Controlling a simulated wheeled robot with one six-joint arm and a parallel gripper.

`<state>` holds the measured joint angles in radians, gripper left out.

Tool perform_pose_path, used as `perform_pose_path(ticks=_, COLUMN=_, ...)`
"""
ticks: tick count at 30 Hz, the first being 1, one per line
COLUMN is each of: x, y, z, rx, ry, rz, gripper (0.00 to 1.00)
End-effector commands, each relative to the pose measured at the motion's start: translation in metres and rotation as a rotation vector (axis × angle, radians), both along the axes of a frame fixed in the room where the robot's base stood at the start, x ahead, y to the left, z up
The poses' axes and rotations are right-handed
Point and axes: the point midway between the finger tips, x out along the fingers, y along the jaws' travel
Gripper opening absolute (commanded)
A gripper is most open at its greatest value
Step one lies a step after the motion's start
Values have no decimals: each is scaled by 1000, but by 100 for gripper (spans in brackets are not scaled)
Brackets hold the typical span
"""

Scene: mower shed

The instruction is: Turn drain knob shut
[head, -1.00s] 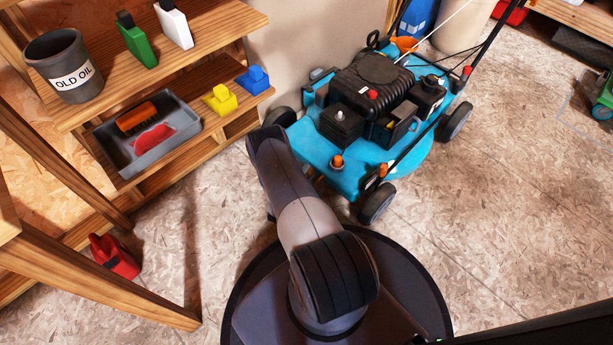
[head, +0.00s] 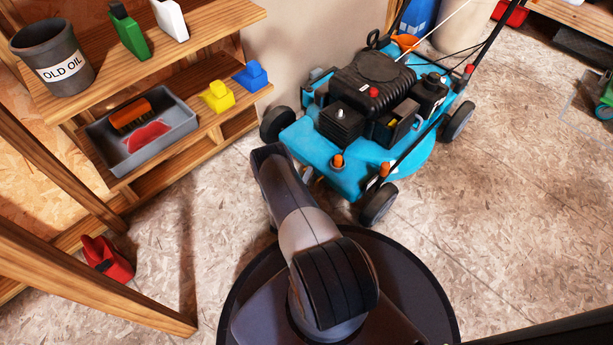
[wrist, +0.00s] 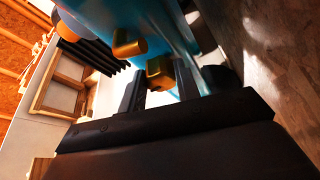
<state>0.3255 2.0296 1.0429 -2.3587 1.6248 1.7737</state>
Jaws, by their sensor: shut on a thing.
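The blue mower (head: 318,160) stands on the floor ahead, with a black engine on top. In the wrist view, my gripper (wrist: 160,76) is at the mower's blue side (wrist: 165,20). Its two dark fingers are closed around a brass-coloured knob (wrist: 159,70), which looks like the drain knob. A second brass-coloured cylinder (wrist: 128,43) sticks out just beyond it, apart from the fingers. How far the knob is turned cannot be told. In the head view my arm hides the gripper and the knob.
A wooden shelf (head: 215,25) at left holds an old oil bucket (head: 52,60), bottles, a grey tray (head: 185,122) and yellow and blue items. A red object (head: 106,258) lies on the floor by the shelf leg.

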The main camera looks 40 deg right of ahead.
Motion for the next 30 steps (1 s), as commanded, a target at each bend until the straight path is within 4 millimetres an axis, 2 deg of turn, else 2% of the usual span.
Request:
perform_pose_path(ticks=20, x=0, y=0, z=-1, rx=6, ry=-58, rz=-2, gripper=8)
perform_pose_path(ticks=21, x=0, y=0, z=-1, rx=6, ry=-58, rz=-2, gripper=34)
perform_pose_path(ticks=28, x=0, y=0, z=-1, rx=6, ry=-57, rz=-1, gripper=52)
perform_pose_path(ticks=30, x=0, y=0, z=-1, rx=5, ry=-57, rz=-1, gripper=53)
